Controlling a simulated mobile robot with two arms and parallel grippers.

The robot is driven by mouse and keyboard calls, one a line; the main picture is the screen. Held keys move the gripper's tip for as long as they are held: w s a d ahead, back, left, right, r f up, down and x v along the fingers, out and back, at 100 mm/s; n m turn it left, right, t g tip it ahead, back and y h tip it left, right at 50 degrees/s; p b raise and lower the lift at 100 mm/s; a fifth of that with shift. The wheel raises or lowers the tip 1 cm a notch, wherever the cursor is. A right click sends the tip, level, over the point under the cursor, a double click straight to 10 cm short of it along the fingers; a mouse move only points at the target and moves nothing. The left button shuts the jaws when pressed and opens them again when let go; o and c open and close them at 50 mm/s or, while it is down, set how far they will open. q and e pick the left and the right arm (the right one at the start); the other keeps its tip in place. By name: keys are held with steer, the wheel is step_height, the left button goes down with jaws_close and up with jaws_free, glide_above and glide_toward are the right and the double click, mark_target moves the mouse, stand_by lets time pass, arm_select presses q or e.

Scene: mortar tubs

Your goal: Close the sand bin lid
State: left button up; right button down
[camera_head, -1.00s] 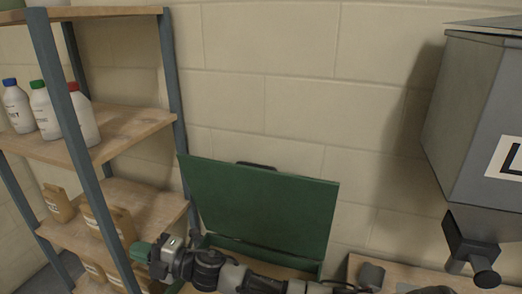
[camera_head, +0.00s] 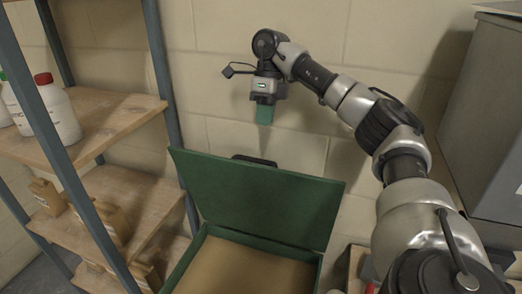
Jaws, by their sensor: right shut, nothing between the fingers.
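The green sand bin (camera_head: 196,254) stands against the block wall with its lid (camera_head: 257,200) raised, leaning back near the wall. Flat tan sand (camera_head: 242,270) shows inside. A dark handle (camera_head: 254,160) sits at the lid's top edge. My right gripper (camera_head: 264,118) hangs pointing down above and slightly behind the lid's top edge, close to the handle in the picture but apart from it. Its green fingers are shut and empty. My left gripper is not in view.
The wall (camera_head: 230,60) behind the gripper is bare.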

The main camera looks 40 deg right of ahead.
steer(key=b+x, duration=0.1)
steer(key=x, duration=0.8)
steer(key=shift+a+f, duration=0.2)
steer(key=shift+f, duration=0.1)
